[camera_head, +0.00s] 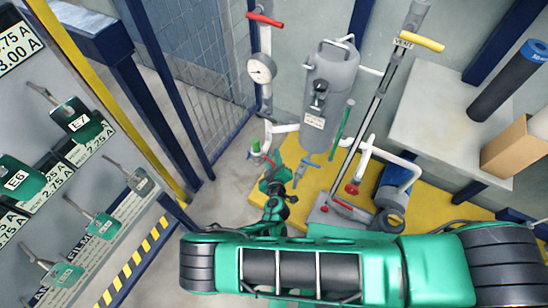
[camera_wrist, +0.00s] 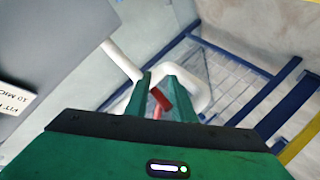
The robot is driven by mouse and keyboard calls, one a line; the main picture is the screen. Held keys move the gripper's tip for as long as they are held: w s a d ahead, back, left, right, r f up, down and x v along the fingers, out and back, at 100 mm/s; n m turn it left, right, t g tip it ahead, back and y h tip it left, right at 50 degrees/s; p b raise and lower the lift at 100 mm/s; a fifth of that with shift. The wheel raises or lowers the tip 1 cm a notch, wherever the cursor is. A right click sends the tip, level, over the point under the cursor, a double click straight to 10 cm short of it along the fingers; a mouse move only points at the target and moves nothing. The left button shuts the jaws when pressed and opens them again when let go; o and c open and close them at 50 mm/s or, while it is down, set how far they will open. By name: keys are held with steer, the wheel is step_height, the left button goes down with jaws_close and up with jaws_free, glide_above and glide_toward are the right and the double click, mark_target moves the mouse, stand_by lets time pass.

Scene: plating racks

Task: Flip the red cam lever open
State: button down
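A small red lever (camera_wrist: 161,99) shows between my gripper's green fingers in the wrist view, in front of a white bent pipe (camera_wrist: 196,96). Its red end overlaps the right finger in the picture; I cannot tell whether they touch. My gripper (camera_wrist: 158,82) has a gap between its fingertips, with the lever in that gap. In the head view my gripper (camera_head: 270,170) is low beside the white pipework, left of the grey tank (camera_head: 328,100). A small red part (camera_head: 268,161) shows there, partly hidden by the fingers.
Another red handle (camera_head: 265,20) is at the top of the pipe above a gauge (camera_head: 261,69). A red knob (camera_head: 352,188) and a yellow-handled lever (camera_head: 420,41) stand to the right. A labelled panel (camera_head: 75,185) is at left; a grey table (camera_head: 425,125) at right.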

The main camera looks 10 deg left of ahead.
steer(key=shift+r, duration=0.1)
steer(key=shift+s+d+r+n+g+h, duration=0.1)
steer(key=shift+d+r+n+g+h, duration=0.15)
steer(key=shift+r+n+g+h, duration=0.6)
steer(key=shift+s+d+r+n+g+h, duration=0.2)
steer(key=shift+r+n+g+h, duration=0.2)
steer(key=shift+n+h, duration=0.8)
steer(key=shift+s+d+r+n+g+h, duration=0.1)
steer(key=shift+d+r+n+g+h, duration=0.15)
steer(key=shift+r+n+g+h, duration=0.6)
steer(key=shift+f, duration=0.25)
steer(key=c, duration=1.9)
jaws_free()
steer(key=v, duration=1)
steer(key=shift+s+a, duration=0.2)
steer(key=shift+s, duration=0.15)
